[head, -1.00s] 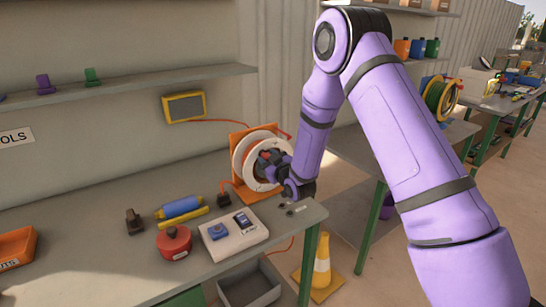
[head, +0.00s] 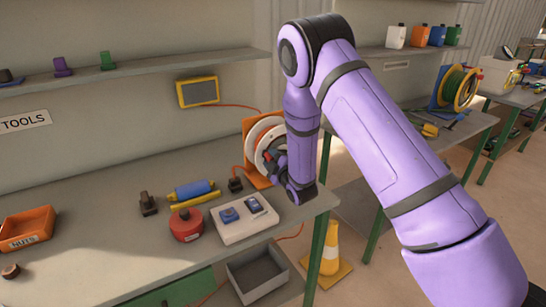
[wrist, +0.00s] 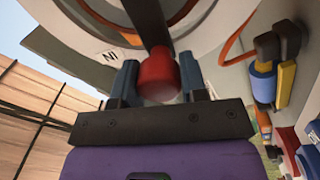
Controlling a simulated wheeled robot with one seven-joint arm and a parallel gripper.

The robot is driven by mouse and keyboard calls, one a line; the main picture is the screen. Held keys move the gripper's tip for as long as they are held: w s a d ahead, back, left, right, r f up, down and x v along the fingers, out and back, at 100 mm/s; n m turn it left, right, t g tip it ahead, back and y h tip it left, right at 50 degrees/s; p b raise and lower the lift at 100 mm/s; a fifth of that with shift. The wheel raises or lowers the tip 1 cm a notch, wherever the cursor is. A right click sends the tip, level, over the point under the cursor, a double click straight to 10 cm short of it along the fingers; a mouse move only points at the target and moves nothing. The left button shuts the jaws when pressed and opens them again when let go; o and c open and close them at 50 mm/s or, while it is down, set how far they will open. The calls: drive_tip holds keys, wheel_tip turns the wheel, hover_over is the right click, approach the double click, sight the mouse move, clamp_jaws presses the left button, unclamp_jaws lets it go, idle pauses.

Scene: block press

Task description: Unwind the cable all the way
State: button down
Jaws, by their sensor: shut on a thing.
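The cable reel (head: 256,134) has white discs and stands upright in an orange stand (head: 248,128) at the right end of the bench. In the wrist view the white reel disc (wrist: 215,30) fills the top, with orange cable (wrist: 232,50) beside it. My gripper (wrist: 158,82) is shut on the red crank knob (wrist: 158,70), which sits on a dark crank arm. In the head view my gripper (head: 271,160) is at the reel's front, and my arm hides the reel's right side. How much cable is left on the reel cannot be told.
An orange nuts bin (head: 27,228) is farther left. A traffic cone (head: 330,250) stands on the floor.

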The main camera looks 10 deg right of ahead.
drive_tip(key=shift+f+n, duration=0.3)
drive_tip(key=c, duration=0.7)
unclamp_jaws()
drive_tip(key=shift+o, duration=0.2)
drive_tip(key=shift+s, duration=0.15)
drive_tip(key=v, duration=1)
drive_tip(key=shift+s, duration=0.25)
drive_tip(key=shift+d, duration=0.15)
